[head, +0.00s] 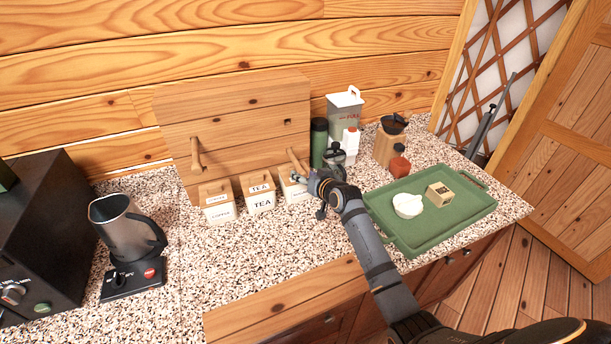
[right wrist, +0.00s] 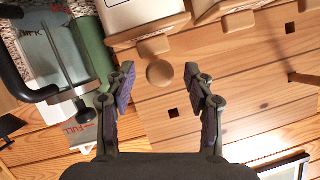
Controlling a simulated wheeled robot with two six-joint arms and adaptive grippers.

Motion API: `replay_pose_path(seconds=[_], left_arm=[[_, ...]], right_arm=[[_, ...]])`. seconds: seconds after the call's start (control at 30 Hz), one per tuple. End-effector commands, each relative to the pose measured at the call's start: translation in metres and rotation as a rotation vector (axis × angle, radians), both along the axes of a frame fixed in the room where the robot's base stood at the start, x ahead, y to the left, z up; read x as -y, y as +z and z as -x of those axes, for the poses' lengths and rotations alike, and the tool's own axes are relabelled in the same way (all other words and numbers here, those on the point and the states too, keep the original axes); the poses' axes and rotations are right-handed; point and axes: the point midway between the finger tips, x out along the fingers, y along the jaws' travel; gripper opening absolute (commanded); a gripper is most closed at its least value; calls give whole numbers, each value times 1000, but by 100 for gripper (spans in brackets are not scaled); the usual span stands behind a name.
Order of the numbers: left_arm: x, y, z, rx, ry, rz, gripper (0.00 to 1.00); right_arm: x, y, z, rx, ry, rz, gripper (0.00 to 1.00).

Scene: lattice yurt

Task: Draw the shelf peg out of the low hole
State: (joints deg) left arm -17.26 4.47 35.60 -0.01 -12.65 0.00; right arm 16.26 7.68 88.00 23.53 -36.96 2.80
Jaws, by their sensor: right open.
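The wooden peg board (head: 235,105) leans against the back wall, with small square holes in its face. One shelf peg (head: 294,160) sticks out low on its right side, just above the canisters. In the right wrist view this peg (right wrist: 160,73) shows its round end. My right gripper (head: 316,184) is in front of it. In the right wrist view the open fingers (right wrist: 160,84) stand either side of the peg's end line, with clear gaps and no contact seen. A second peg (head: 196,154) sticks out at the board's left. My left gripper is not in view.
White lidded canisters (head: 261,195) stand close below the pegs. The counter's middle front is clear.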

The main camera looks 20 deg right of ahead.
Motion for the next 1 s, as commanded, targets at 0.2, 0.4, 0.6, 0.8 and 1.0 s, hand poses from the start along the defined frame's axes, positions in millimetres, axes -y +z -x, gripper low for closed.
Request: replay_pose_path(seconds=[0.2,0.4,0.6,0.8,1.0], left_arm=[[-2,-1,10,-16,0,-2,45],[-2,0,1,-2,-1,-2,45],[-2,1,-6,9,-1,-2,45],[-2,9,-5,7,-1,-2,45],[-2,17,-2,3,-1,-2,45]], right_arm=[[0,0,0,0,0,0,44],[0,0,1,-1,0,0,17],[0,0,1,0,0,-1,0],[1,1,9,-2,-1,0,0],[1,1,21,-3,0,0,0]])
